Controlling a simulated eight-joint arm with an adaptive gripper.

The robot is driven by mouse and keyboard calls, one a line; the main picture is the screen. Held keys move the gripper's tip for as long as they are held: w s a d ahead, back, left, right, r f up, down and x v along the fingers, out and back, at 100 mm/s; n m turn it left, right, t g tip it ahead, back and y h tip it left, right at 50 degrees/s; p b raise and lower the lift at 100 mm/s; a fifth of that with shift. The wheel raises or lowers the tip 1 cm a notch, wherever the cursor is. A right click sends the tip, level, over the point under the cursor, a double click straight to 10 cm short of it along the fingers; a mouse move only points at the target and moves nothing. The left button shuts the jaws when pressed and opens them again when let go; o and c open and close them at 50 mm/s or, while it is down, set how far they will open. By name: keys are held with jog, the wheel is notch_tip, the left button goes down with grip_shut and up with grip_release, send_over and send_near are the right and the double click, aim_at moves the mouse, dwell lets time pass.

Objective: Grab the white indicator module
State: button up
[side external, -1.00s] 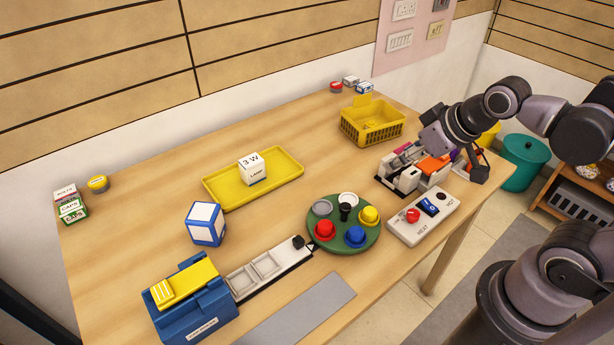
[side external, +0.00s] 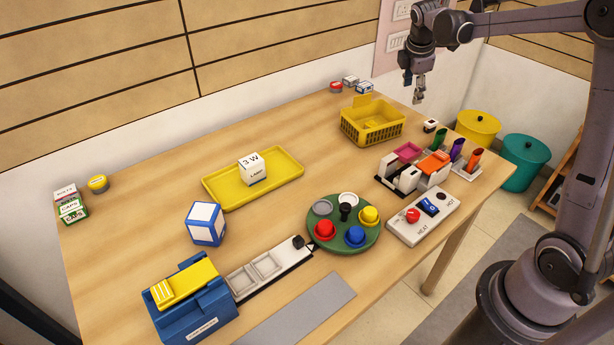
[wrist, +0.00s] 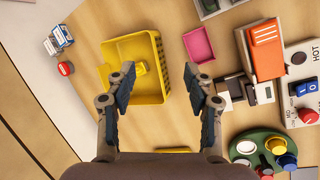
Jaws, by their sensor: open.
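A white round module (side external: 347,199) sits at the back of the green round turntable (side external: 341,247), beside the grey and yellow ones. I take it as the white indicator module. It also shows in the wrist view (wrist: 246,147), at the lower right, partly crowded by its neighbours. My gripper (side external: 418,90) is raised high above the back right of the table, far from the turntable. In the wrist view my gripper (wrist: 160,73) has its fingers spread apart with nothing between them. The yellow basket (wrist: 160,91) lies below, partly between the fingers in that view.
Other turntable modules are red (side external: 324,230), blue (side external: 355,235), yellow (side external: 369,215) and grey (side external: 322,207). A switch panel (side external: 423,216) and a coloured block holder (side external: 401,178) stand to the right.

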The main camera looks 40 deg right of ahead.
aim_at(431, 122)
jog(key=shift+w+d+f+n+g+h, duration=0.1)
jog(key=shift+d+f+n+g, duration=0.5)
jog(key=shift+d+f, duration=2.3)
jog(key=shift+d+f+n+g+h, duration=0.15)
jog(key=shift+d+f+n, duration=0.8)
jog(key=shift+d+f, duration=1.9)
jog(key=shift+w+d+f+n+g+h, duration=0.1)
jog(key=shift+d+f+n+g, duration=0.5)
jog(key=shift+d+f, duration=2.3)
jog(key=shift+a+f, duration=0.25)
jog(key=shift+a, duration=0.05)
grip_shut()
